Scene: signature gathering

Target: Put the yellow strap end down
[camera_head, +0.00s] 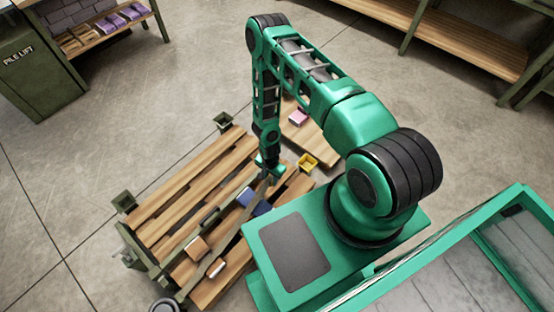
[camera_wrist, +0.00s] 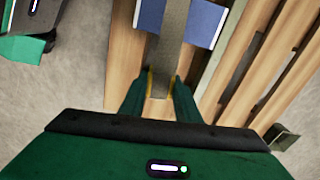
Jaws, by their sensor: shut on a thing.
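My gripper (camera_head: 266,172) is low over the right end of a slatted wooden pallet. In the wrist view my gripper (camera_wrist: 160,85) is shut on a flat grey-olive strap (camera_wrist: 171,40). Narrow yellow edges show at the fingertips on both sides of the strap; I cannot tell whether they belong to the strap end or the fingers. The strap runs away from my gripper over a blue block (camera_wrist: 205,20), which also shows in the head view (camera_head: 256,204). In the head view the strap (camera_head: 225,222) crosses the pallet toward the lower left. Whether the held end touches the wood is hidden.
A pink block (camera_head: 298,117) lies on a board behind. Clear floor lies to the left.

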